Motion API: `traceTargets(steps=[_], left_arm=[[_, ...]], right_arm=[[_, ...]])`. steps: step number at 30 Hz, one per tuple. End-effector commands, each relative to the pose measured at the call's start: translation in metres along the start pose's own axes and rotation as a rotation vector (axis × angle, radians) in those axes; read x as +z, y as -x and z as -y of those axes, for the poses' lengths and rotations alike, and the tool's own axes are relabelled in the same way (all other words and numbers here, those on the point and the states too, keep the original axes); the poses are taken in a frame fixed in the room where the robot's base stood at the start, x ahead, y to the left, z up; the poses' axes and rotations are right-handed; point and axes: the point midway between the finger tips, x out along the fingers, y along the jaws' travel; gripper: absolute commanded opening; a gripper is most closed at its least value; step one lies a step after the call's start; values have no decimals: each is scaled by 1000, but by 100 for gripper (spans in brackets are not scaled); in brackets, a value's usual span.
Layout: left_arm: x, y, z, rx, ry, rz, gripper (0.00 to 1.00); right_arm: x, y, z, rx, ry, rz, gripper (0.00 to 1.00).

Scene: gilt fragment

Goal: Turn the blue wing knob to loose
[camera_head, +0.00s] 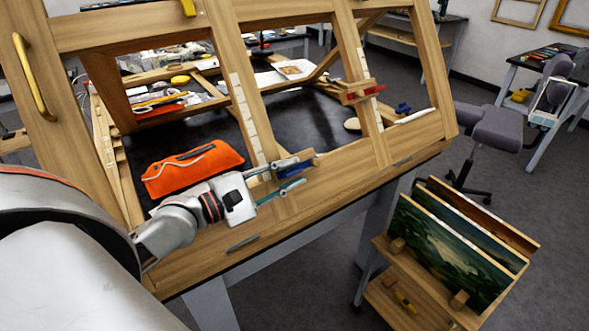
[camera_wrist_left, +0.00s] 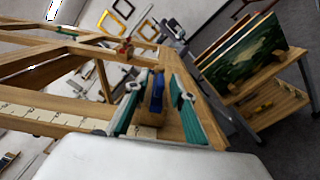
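My left gripper (camera_head: 301,171) is at the lower rail of the wooden frame, open, with its teal-padded fingers apart. A blue wing knob (camera_head: 293,168) shows between its fingers beside a small wooden block. In the left wrist view the blue wing (camera_wrist_left: 157,91) stands upright between the two fingers, with a gap visible on each side. I cannot tell whether any pad touches it. Another dark blue knob (camera_head: 403,108) is at the right upright of the frame. My right gripper is not in view.
An orange pouch (camera_head: 192,168) lies on the black surface behind my left gripper. A cart with paintings (camera_head: 440,245) stands at the right, and a grey chair (camera_head: 490,128) is beyond.

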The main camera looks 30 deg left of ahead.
Motion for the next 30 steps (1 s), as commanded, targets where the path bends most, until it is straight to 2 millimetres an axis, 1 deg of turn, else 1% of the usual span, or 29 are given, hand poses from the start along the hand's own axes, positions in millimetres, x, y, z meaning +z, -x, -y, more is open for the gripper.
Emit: traceTargets(steps=[1,6,15,16,17,18,30], left_arm=[[0,-5,-1,2,2,1,24],[1,-12,0,0,1,1,24],[0,-14,1,-1,1,0,24],[0,-14,1,-1,1,0,19],[0,-14,0,-1,1,0,11],[0,-14,0,-1,1,0,1],[0,-14,1,24,3,0,0]], right_arm=[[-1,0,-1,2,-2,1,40],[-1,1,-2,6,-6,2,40],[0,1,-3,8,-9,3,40],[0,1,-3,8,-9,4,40],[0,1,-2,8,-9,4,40],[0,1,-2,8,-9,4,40],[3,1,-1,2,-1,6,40]])
